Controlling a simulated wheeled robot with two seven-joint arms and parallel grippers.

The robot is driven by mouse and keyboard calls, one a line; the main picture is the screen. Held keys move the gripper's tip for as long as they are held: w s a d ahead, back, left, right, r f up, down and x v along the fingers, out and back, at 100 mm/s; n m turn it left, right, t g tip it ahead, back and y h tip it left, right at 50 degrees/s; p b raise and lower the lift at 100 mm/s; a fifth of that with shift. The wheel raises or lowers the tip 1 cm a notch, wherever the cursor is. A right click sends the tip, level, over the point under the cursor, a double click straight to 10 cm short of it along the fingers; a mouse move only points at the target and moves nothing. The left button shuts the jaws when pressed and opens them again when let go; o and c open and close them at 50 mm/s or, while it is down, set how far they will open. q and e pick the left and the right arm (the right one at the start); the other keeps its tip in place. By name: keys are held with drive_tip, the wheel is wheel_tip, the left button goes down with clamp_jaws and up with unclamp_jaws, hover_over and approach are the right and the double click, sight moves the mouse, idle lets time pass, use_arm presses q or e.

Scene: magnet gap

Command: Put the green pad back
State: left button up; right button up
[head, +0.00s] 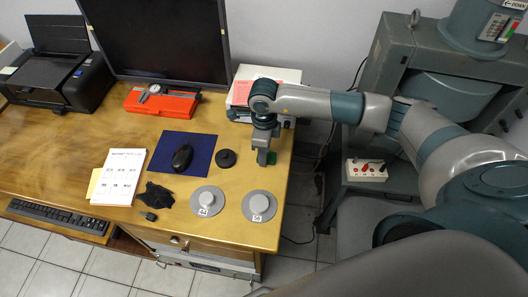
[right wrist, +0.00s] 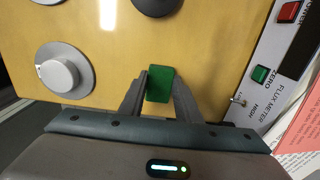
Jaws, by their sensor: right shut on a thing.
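The green pad (right wrist: 160,84) is a small block between the two fingers of my right gripper (right wrist: 158,98) in the right wrist view. The gripper is shut on it. In the head view my right gripper (head: 264,155) points down over the right part of the wooden desk, and a bit of the green pad (head: 272,158) shows at its fingertips. I cannot tell whether the pad touches the desk. Two grey discs with white knobs, the left one (head: 208,201) and the right one (head: 259,206), stand in front of the gripper. My left gripper is not in view.
A black round piece (head: 226,158) and a blue mat (head: 182,153) with a black mouse lie left of the gripper. A flux meter (right wrist: 275,75) with green and red buttons stands close by. The wooden desk (head: 238,232) ends just right of the gripper.

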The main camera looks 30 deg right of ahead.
drive_tip(key=o, duration=1)
drive_tip(key=shift+c, duration=0.2)
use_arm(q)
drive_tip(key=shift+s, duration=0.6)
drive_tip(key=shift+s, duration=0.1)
use_arm(e)
drive_tip(key=shift+r, duration=0.1)
